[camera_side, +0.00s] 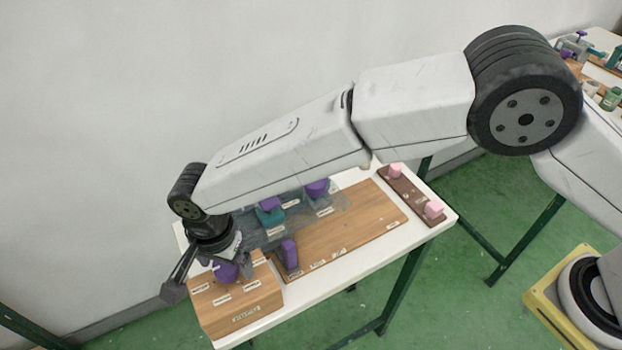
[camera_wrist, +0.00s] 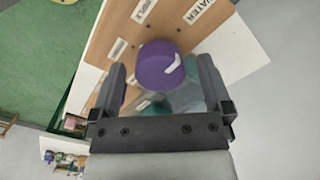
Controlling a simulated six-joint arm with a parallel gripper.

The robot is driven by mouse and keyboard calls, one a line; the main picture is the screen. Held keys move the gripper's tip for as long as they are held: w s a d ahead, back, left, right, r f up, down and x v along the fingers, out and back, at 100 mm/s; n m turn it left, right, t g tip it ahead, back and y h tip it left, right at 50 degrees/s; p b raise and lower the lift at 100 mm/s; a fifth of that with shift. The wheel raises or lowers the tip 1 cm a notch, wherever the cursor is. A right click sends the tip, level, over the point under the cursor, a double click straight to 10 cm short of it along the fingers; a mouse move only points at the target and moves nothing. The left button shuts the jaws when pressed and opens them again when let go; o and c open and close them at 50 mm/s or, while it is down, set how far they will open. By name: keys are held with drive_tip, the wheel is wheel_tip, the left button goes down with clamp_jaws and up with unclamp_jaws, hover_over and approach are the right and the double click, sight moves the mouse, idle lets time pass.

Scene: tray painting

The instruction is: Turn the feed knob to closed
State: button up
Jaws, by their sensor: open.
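A round purple knob (camera_side: 224,271) sits on top of a wooden box (camera_side: 238,306) at the table's left front. In the wrist view the knob (camera_wrist: 158,66) carries a white pointer mark near its right side. I cannot read which label means closed. My gripper (camera_side: 218,276) is open above the box. Its two fingers stand on either side of the knob in the wrist view (camera_wrist: 160,80), with visible gaps. I cannot tell how deep the fingertips are.
Behind the box is a wooden board (camera_side: 360,215) with a purple block (camera_side: 289,253) upright at its left end. More purple and teal parts (camera_side: 270,214) stand under my arm. A dark strip (camera_side: 412,192) with pink blocks lies at the right. The white table (camera_side: 335,277) has bare margins.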

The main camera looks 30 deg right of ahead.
drive_tip(key=c, duration=1.3)
